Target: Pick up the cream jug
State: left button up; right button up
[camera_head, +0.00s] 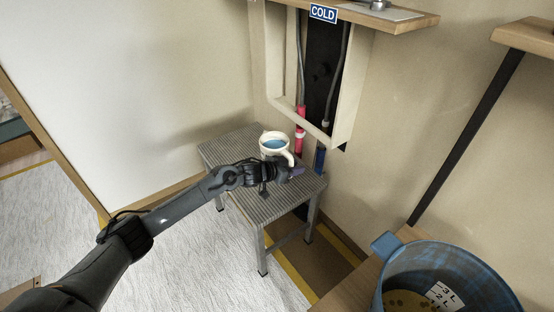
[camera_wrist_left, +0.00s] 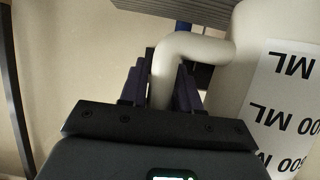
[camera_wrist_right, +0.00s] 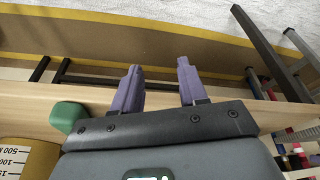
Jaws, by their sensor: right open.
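The cream jug (camera_head: 263,148) holds blue liquid and is over the grey ribbed stool (camera_head: 240,150) in the head view. Its curved handle (camera_wrist_left: 200,46) and a white label with ML marks (camera_wrist_left: 285,95) show in the left wrist view. My left gripper (camera_head: 291,172) has its fingers on both sides of the handle, close against it, and looks shut on it. The jug looks upright. Its base is partly hidden by my gripper, so I cannot tell if it touches the stool. My right gripper (camera_wrist_right: 160,85) is open and empty; it shows only in its own wrist view.
A wooden shelf with a COLD sign (camera_head: 323,13) overhangs behind the stool, with a cream frame and pipes below. A blue bucket (camera_head: 385,244) stands on a wooden surface at lower right. A red pipe (camera_head: 300,130) is close behind the jug. Open floor (camera_head: 190,260) lies at left.

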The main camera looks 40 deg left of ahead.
pick_arm(q)
grip_shut()
dwell(1.0)
jog(key=shift+r, duration=0.1)
